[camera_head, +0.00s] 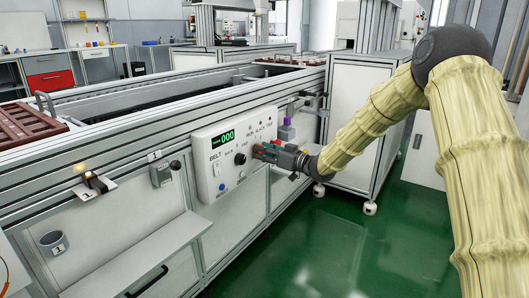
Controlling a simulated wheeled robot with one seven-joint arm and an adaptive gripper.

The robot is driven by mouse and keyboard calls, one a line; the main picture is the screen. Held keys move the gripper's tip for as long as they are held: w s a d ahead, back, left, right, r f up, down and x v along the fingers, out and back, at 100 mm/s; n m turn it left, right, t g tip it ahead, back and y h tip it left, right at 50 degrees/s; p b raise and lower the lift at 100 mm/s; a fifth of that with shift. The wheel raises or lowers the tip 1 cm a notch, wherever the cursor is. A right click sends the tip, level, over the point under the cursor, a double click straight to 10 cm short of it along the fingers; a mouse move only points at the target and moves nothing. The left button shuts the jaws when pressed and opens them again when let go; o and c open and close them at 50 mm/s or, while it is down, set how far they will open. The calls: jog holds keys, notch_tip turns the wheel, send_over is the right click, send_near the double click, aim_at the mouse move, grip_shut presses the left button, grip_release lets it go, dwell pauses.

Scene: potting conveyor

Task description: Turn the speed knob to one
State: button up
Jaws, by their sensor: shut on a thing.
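The white control panel (207,168) is on the side of the conveyor frame, with a green "000" display (222,139) at its upper left. A black knob (240,159) shows in the middle of the panel, left of my fingers and apart from them. My gripper (257,151) reaches in from the right, its fingers against the right part of the panel. It is shut on what appears to be the speed knob. The fingers hide that knob, so its pointer and marks cannot be read.
Blue button (222,187) and other small buttons sit low on the panel. A grey shelf (150,257) juts out at lower left. A brown tray (30,126) is on the conveyor. Green floor (330,250) is clear.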

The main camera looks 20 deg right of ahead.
jog(key=shift+r, duration=0.1)
jog(key=n+p, duration=0.7)
jog(key=n, duration=0.1)
jog(key=shift+d+n, duration=0.15)
jog(key=shift+n, duration=0.15)
dwell(0.6)
jog(key=o, duration=1)
jog(key=shift+o, duration=0.2)
jog(key=v, duration=1.2)
jog(key=shift+w, duration=0.1)
